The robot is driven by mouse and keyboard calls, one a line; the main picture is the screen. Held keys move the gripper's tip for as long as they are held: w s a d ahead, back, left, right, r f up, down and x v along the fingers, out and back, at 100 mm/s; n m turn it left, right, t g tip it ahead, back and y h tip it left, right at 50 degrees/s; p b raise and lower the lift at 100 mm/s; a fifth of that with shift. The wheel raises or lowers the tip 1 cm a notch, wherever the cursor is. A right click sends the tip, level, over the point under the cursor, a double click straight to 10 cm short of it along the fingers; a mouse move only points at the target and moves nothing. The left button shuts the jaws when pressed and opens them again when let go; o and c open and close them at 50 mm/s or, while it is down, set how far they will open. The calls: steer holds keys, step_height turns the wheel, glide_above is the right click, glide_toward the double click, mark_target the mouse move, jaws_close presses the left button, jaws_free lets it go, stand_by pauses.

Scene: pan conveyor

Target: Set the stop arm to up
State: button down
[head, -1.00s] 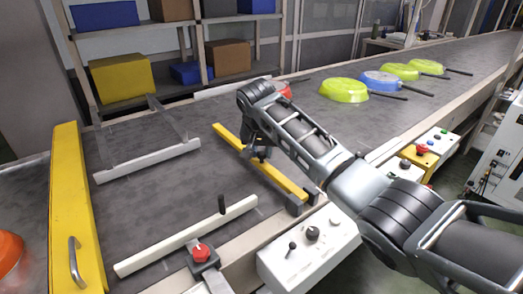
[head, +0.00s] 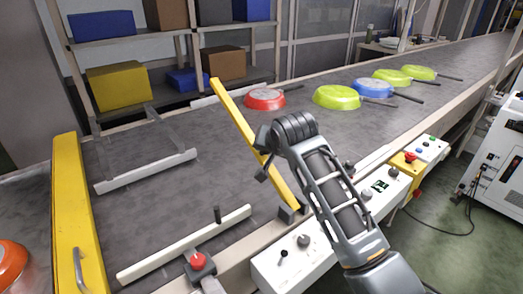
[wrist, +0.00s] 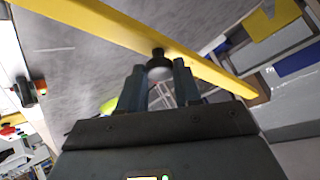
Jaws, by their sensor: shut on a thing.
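The stop arm (head: 233,112) is a long yellow bar hinged at a dark bracket (head: 288,214) on the belt's near rail. It slants up to the left over the belt, its far end raised in front of the shelves. It also crosses the top of the wrist view (wrist: 110,28). My gripper (wrist: 160,72) is shut on the stop arm's dark, round-ended knob (wrist: 157,54), which sits between the two fingertips. In the head view my arm's wrist partly hides the bar's middle.
An upturned red pan (head: 264,101), two-plus green pans (head: 336,98) and a blue pan (head: 373,88) lie on the belt (head: 200,125) beyond the bar. A white guide bar (head: 180,247) with a black peg lies nearer. Control boxes (head: 295,256) line the near rail.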

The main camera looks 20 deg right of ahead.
steer(key=s+d+r+m+t+b, duration=0.1)
steer(key=s+d+t+b, duration=0.1)
steer(key=s+t+b, duration=0.3)
steer(key=s+d+r+m+t+y+b, duration=0.1)
steer(key=s+d+r+t+b, duration=0.1)
steer(key=s+t+b, duration=0.3)
steer(key=s+d+b, duration=0.1)
steer(key=s+b, duration=0.3)
steer(key=s, duration=0.1)
steer(key=shift+s+m+t, duration=0.15)
steer(key=shift+m+t, duration=0.15)
steer(key=c, duration=0.8)
jaws_free()
steer(key=shift+s, duration=0.1)
steer(key=shift+b+v, duration=0.55)
steer(key=shift+v, duration=3.25)
